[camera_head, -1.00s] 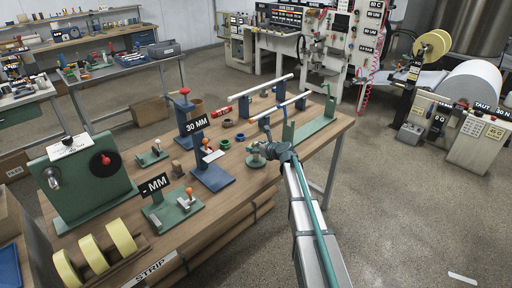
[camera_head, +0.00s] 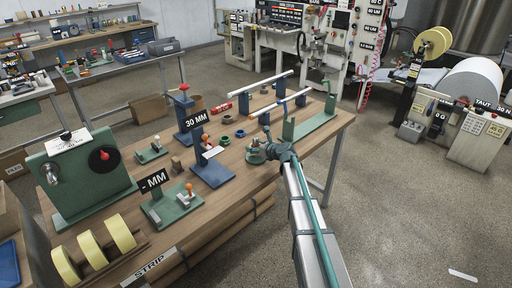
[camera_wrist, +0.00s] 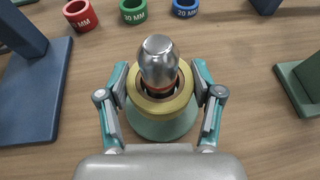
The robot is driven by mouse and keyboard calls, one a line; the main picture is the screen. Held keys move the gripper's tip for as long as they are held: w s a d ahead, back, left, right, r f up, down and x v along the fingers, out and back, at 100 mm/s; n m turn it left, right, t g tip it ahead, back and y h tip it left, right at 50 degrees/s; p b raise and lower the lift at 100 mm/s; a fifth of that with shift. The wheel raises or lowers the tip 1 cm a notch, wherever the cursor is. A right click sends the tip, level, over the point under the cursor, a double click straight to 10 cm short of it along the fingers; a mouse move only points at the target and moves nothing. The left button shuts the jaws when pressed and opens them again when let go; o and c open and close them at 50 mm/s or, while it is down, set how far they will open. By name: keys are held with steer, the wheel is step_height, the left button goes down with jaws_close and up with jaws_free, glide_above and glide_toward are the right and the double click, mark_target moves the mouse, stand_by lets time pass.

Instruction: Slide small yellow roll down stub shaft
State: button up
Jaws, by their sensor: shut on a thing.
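My gripper (camera_wrist: 160,100) is shut on the small yellow roll (camera_wrist: 160,107), with one finger against each side. The roll is around the stub shaft (camera_wrist: 158,62), whose rounded silver top stands above it in the wrist view. An orange-red band shows on the shaft just above the roll. The green base (camera_wrist: 163,129) shows below the roll; I cannot tell whether they touch. In the head view my gripper (camera_head: 270,151) is low over the bench at this green stand (camera_head: 254,156), and the roll is too small to make out.
Red (camera_wrist: 80,15), green (camera_wrist: 133,11) and blue (camera_wrist: 185,8) rings lie beyond the shaft on the bench. A blue plate (camera_wrist: 35,95) is left and a green stand (camera_wrist: 303,82) right. Larger yellow rolls (camera_head: 120,233) sit on a rack at the bench's front left.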

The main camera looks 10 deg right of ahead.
steer(key=shift+f+b, duration=0.8)
steer(key=shift+f, duration=0.75)
steer(key=o, duration=1.2)
steer(key=shift+s+r, duration=0.1)
steer(key=shift+s, duration=0.05)
steer(key=v, duration=1.1)
steer(key=shift+s+d+r, duration=0.25)
steer(key=shift+s, duration=0.05)
